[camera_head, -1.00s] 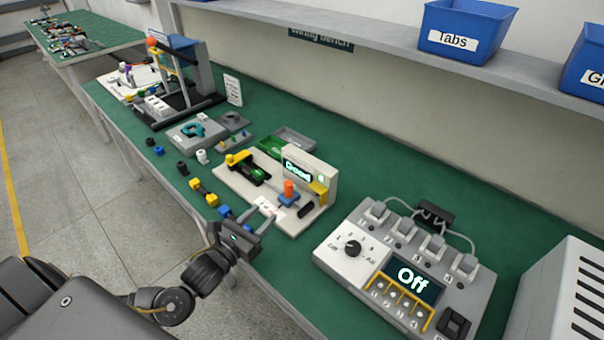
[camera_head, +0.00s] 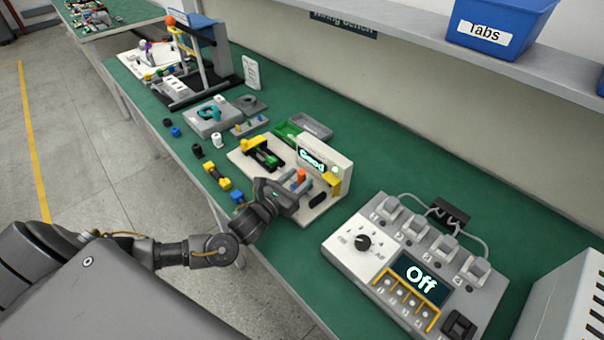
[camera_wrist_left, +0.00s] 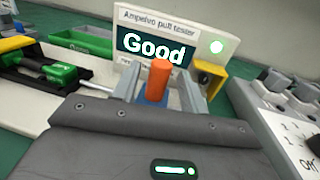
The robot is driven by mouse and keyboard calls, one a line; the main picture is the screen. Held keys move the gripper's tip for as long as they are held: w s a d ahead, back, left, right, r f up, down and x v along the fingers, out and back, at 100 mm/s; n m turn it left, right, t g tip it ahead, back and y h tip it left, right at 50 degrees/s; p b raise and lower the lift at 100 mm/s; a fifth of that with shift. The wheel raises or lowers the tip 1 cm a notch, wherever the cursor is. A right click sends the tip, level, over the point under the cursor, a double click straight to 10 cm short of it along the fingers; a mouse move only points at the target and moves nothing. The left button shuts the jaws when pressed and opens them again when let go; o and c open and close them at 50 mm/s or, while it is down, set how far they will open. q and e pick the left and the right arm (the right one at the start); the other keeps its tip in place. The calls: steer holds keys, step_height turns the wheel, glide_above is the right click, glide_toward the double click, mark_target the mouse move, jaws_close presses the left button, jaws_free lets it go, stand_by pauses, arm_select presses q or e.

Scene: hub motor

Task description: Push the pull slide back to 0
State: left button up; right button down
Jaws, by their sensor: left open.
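The pull tester (camera_head: 328,160) is a cream unit on the green bench, its display reading "Good"; it also shows in the left wrist view (camera_wrist_left: 178,18) with a lit green lamp. Its pull slide has an upright orange post (camera_head: 300,175), which stands in the middle of the left wrist view (camera_wrist_left: 158,80). My left gripper (camera_head: 293,188) is open at the slide, with its fingers seemingly on either side of the post. I cannot tell whether they touch it. The slide's blue base is largely hidden by my gripper. My right gripper is out of view.
A grey box (camera_head: 405,265) with an "Off" display stands right of the tester. A green and black clamp (camera_head: 262,153) sits on the tester's left part. Small yellow and blue pieces (camera_head: 224,183) lie along the bench's front edge.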

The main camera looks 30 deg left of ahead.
arm_select(q)
steer(key=shift+w+d, duration=0.2)
steer(key=shift+w, duration=0.9)
jaws_close()
steer(key=a, duration=0.1)
steer(key=w+a, duration=0.1)
steer(key=a, duration=0.3)
steer(key=shift+w, duration=0.35)
steer(key=shift+a+r, duration=0.1)
steer(key=shift+a, duration=0.05)
